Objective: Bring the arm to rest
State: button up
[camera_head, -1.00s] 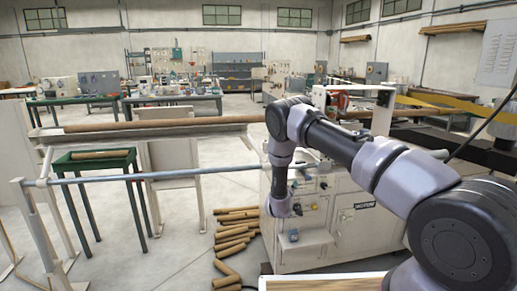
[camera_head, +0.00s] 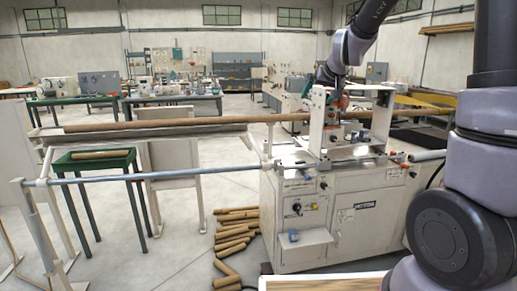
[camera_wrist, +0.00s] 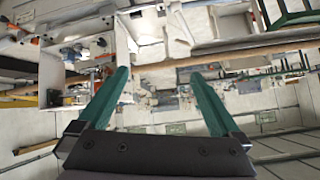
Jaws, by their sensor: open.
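My gripper (camera_wrist: 160,75) shows in the wrist view with its two green fingers spread apart and nothing between them. In the head view my arm rises at the right and leaves the top edge, and its wrist hangs back down over the white winder machine (camera_head: 345,225). The fingers are hard to make out there against the machine's upper frame. The wrist view looks across the room upside down, with the machine (camera_wrist: 80,65) at the upper left. A long brown tube (camera_head: 160,126) runs into the machine from the left.
A green table (camera_head: 95,160) with short tubes on it stands at the left. A blue-grey rail (camera_head: 150,177) crosses in front of it. Several brown tubes (camera_head: 234,231) lie on the floor beside the machine. Open floor (camera_head: 170,240) lies at the front left.

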jog(key=s+d+r+m+g, duration=0.1)
jog(key=s+d+r, duration=0.1)
jog(key=s, duration=1.4)
jog(key=s+d+r+m+g, duration=0.1)
jog(key=s+d+r+m, duration=0.1)
jog(key=s, duration=1.4)
jog(key=shift+d+r+g, duration=0.3)
jog(key=shift+d+r, duration=0.05)
jog(key=shift+d, duration=0.05)
